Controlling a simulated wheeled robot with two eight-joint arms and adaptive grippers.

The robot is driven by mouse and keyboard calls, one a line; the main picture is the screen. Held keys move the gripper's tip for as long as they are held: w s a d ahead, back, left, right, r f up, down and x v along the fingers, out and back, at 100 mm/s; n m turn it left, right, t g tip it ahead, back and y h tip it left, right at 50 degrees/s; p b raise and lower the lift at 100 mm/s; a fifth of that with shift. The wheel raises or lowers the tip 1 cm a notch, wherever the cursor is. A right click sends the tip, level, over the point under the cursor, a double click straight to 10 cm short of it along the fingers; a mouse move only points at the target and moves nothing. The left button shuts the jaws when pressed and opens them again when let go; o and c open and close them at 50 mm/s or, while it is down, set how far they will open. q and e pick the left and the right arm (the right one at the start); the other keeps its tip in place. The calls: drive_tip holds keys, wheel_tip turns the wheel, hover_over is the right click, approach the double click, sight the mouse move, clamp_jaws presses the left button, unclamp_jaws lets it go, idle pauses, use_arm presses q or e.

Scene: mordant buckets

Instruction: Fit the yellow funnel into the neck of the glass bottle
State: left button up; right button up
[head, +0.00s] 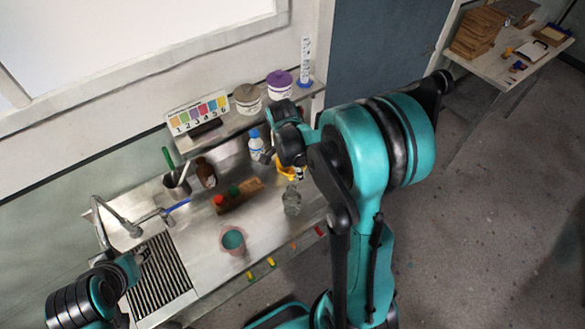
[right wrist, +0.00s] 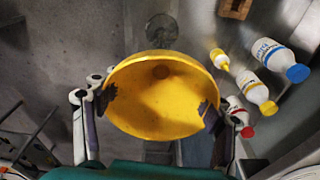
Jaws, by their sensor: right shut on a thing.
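The yellow funnel (right wrist: 160,95) fills the middle of the right wrist view, wide mouth toward the camera. My right gripper (right wrist: 160,108) is shut on it, a finger at each side of its rim. In the head view a bit of the funnel (head: 284,166) shows beside my right arm, which hides most of it. The clear glass bottle (head: 292,201) stands on the steel counter, just below the funnel in the picture. It also shows, faintly, beyond the funnel's far rim in the right wrist view (right wrist: 162,28). The funnel's spout is hidden. My left gripper (head: 138,262) is small and unclear near the drain grid.
A pink cup of teal liquid (head: 233,241) stands left of the bottle. A tap (head: 118,222) is at the left.

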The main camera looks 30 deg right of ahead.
drive_tip(key=shift+f+b, duration=0.55)
drive_tip(key=shift+f, duration=0.15)
drive_tip(key=shift+f+b, duration=3.45)
drive_tip(key=shift+f, duration=0.15)
drive_tip(key=o, duration=1.1)
drive_tip(key=r, duration=0.4)
drive_tip(key=a+r, duration=0.1)
drive_tip(key=r, duration=0.7)
drive_tip(key=shift+a, duration=0.25)
